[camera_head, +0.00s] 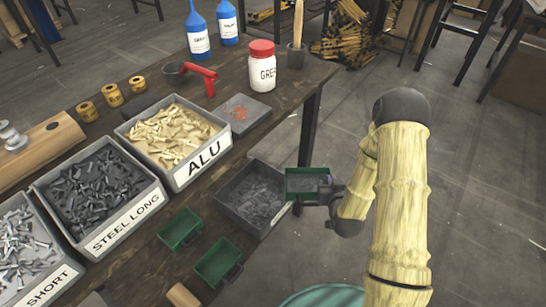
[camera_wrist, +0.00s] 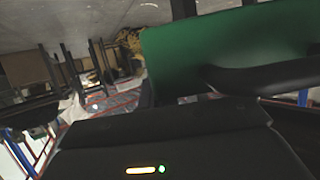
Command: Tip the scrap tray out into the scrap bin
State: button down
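A small green tray (camera_head: 307,172) is at my gripper (camera_head: 322,192), which appears shut on its dark handle. In the wrist view the green tray wall (camera_wrist: 220,50) and the handle (camera_wrist: 265,78) fill the upper right. The tray looks roughly level, with its opening up. Its inside looks dark grey, and I cannot make out single pieces. A grey open bin (camera_head: 233,211) with grey pieces in it, apparently the scrap bin, is just left of the tray. It shows no readable label. The tray is at or beside its right edge.
Bins labelled ALU (camera_head: 204,158) and STEEL LONG (camera_head: 125,224) stand on the workbench (camera_head: 150,262). Two more green trays (camera_head: 180,229) (camera_head: 217,262) are on the near side. A red-lidded grease jar (camera_head: 262,70) stands behind. Open floor (camera_head: 480,190) lies right.

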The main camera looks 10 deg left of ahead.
aim_at(302, 171)
jog(key=w+a+f+n+y+b, duration=0.1)
jog(key=w+a, duration=0.1)
jog(key=a, duration=0.1)
jog(key=w+a+f+n+y+b, duration=0.1)
jog(key=w+a+y, duration=0.1)
jog(key=a, duration=0.2)
jog(key=w+a+f+n+g+y+b, duration=0.1)
jog(key=w+a+b, duration=0.1)
jog(key=w+a, duration=0.1)
jog(key=shift+a+n, duration=0.3)
jog(key=shift+n, duration=0.1)
jog(key=w+a+n+g+y+b, duration=0.2)
jog(key=w+a+n+y+b, duration=0.1)
jog(key=a, duration=0.6)
jog(key=shift+w+a+n+g+y, duration=0.3)
jog(key=shift+w+g+y, duration=0.15)
jog(key=shift+w, duration=0.45)
jog(key=shift+r+b, duration=0.1)
jog(key=shift+b, duration=0.2)
jog(key=s+a+n+t+h+b, duration=0.2)
jog(key=s+a+n+t+b, duration=0.6)
jog(key=n+b, duration=0.8)
jog(key=shift+s+a+r+n, duration=0.4)
jog(key=shift+s+a+n, duration=0.2)
jog(key=shift+s+a, duration=0.45)
